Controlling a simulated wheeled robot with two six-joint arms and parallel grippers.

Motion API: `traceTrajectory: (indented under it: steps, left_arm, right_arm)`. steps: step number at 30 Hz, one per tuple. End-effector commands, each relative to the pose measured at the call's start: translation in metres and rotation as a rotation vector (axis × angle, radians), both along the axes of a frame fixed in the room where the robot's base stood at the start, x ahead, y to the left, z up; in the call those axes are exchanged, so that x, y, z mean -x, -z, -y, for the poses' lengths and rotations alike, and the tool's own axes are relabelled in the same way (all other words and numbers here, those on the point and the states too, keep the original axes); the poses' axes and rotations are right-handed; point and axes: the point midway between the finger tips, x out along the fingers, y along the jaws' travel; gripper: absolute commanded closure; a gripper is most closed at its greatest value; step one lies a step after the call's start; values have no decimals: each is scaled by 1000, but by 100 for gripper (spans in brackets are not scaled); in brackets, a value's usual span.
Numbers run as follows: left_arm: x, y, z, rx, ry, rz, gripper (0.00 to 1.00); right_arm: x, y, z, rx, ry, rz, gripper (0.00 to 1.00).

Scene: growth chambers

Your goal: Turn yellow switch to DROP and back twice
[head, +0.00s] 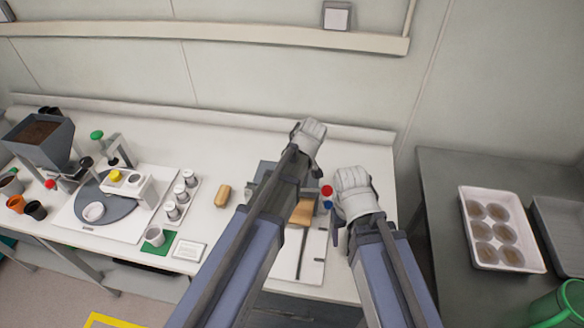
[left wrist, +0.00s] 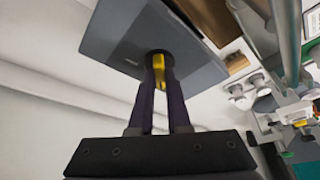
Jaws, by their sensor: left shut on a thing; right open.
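In the left wrist view, a small yellow switch (left wrist: 159,70) sits in a dark round recess on the face of a grey box (left wrist: 120,42). The two dark fingers of my left gripper (left wrist: 160,78) are shut on it, one on each side. In the head view the grey box (head: 268,170) is mostly behind my left arm, and the switch is hidden there. My left gripper's pale wrist (head: 311,133) shows beyond the box, but its fingertips are hidden. My right gripper (head: 352,190) is open beside red and blue knobs (head: 327,190); its fingertips are hard to make out.
A wooden block (head: 302,212) lies on a white board (head: 312,262) between my arms. A tan loaf-shaped piece (head: 222,195) and a rack of jars (head: 178,208) stand to the left. A dark bench with a white tray (head: 466,225) is at the right.

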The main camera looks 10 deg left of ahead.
Motion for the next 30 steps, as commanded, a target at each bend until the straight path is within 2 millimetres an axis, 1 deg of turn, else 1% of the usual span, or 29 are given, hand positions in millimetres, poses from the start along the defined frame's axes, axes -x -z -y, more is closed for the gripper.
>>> traceTrajectory:
  steps: [5, 6, 13, 23, 26, 30]
  left_arm:
    - [1, 0, 0, 2, -2, -2, 100]
    - [1, 0, 0, 2, -2, -2, 80]
    - [0, 0, 0, 1, 0, -1, 54]
    - [1, -2, 0, 1, 0, -1, 54]
    - [2, -7, 1, 1, 0, -1, 54]
    - [5, -19, 4, 1, 0, -1, 54]
  right_arm:
    - [0, 0, 0, 0, 0, 0, 35]
    - [0, 0, 0, 0, 0, 0, 35]
    - [0, 0, 0, 0, 0, 0, 35]
    - [0, -2, 0, 0, 0, 0, 35]
    - [0, -7, 0, 0, 1, 0, 35]
    - [0, -19, 0, 0, 2, 0, 35]
